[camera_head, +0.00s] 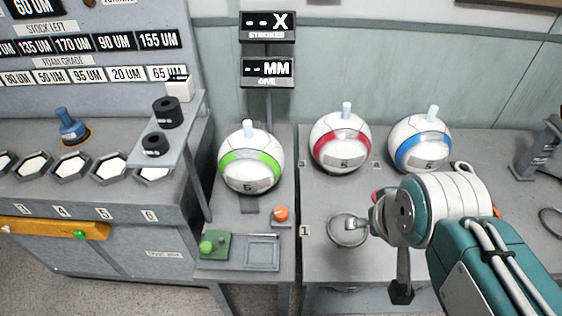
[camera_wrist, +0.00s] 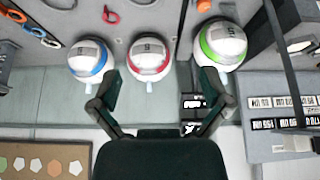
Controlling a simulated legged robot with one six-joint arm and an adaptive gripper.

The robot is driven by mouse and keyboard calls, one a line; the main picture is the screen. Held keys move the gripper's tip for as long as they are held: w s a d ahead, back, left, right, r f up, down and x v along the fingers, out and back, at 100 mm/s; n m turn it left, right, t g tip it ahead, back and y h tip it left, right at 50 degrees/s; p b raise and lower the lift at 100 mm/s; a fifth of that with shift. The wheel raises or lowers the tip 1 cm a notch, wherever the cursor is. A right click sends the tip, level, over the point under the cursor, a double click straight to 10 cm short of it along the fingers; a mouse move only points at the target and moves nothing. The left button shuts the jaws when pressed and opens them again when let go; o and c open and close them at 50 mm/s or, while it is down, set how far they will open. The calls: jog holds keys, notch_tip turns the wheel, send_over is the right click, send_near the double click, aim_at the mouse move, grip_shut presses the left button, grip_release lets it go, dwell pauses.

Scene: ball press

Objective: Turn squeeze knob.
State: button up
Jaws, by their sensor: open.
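An orange-red round knob (camera_head: 281,213) stands on the grey bench in front of the ball with the green band (camera_head: 250,160); I cannot tell for sure that it is the squeeze knob. A small red-orange part at the top edge of the wrist view (camera_wrist: 203,5) may be the same knob. The green-banded ball also shows in the wrist view (camera_wrist: 222,45). My gripper (camera_wrist: 160,85) is open and empty, its two fingers spread wide. In the head view my arm is at the right, well apart from the orange knob.
Balls with red (camera_head: 340,141) and blue (camera_head: 420,143) bands stand on the right bench. A green block with a knob (camera_head: 213,246) and a shallow tray (camera_head: 262,251) lie in front. A shelf with black weights (camera_head: 167,111) rises left. Displays (camera_head: 267,72) hang above the green-banded ball.

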jog(key=w+a+f+n+g, duration=0.1)
jog(key=w+a+n, duration=0.1)
jog(key=w, duration=0.6)
jog(key=n+g, duration=0.5)
send_over(282, 212)
notch_tip(282, 212, down, 21)
notch_tip(282, 212, down, 11)
jog(key=shift+f, duration=0.15)
jog(key=c, duration=1.2)
